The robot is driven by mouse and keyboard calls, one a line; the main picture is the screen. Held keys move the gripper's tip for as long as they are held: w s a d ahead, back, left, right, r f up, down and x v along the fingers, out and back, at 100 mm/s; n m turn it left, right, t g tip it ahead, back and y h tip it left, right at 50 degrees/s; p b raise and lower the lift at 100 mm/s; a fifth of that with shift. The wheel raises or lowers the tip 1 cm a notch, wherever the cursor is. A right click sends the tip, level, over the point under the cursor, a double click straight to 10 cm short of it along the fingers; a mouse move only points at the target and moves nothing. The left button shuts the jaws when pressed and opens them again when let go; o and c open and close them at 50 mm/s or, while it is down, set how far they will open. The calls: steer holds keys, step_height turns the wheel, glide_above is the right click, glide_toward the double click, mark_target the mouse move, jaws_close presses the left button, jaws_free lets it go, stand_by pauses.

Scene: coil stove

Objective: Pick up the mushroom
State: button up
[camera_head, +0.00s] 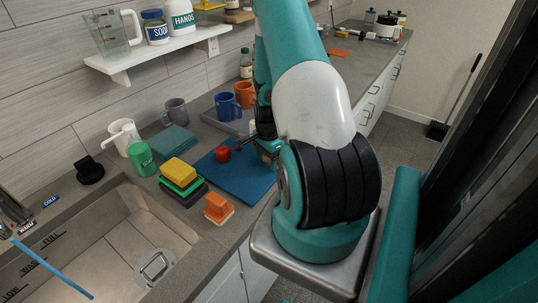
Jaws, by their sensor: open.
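A small red rounded thing (222,153) sits on the blue mat (252,178) on the counter. It is too small to tell whether it is the mushroom, and I make out no other clear mushroom. My gripper (244,145) is low over the mat's back part, just right of the red thing. Its jaws are open, with nothing visible between them. My arm hides part of the mat and of the counter behind.
Stacked yellow, green and dark sponges (180,172) and an orange block (218,207) lie left and in front. The sink (130,240) is at front left. Blue (227,105) and orange (244,94) mugs stand behind on a grey tray. A white shelf (150,55) overhangs the back.

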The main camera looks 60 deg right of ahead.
steer(key=shift+f, duration=0.1)
steer(key=shift+c, duration=0.4)
steer(key=c, duration=0.8)
steer(key=shift+c, duration=0.2)
